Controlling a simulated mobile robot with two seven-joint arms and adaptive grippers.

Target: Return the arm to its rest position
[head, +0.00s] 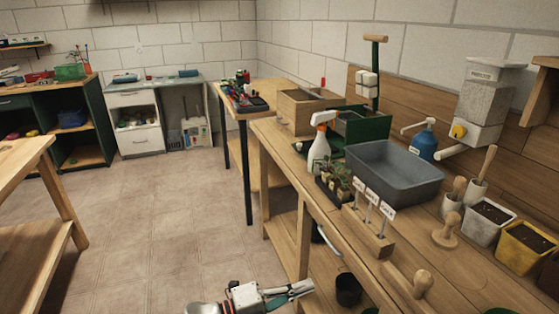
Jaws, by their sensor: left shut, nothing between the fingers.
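My left gripper (292,293) shows at the bottom of the head view, low over the floor in front of the wooden workbench (285,146). Its fingers are shut with nothing between them, and they point to the right. Only the end of the left arm shows, coming in from the bottom edge. My right gripper is not in view.
The bench holds a grey tub (394,175), a spray bottle (319,146), a seedling tray (333,190), a label holder (368,232) and soil pots (488,222). A black pot (348,289) sits below, near the gripper. The tiled floor (165,220) to the left is clear.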

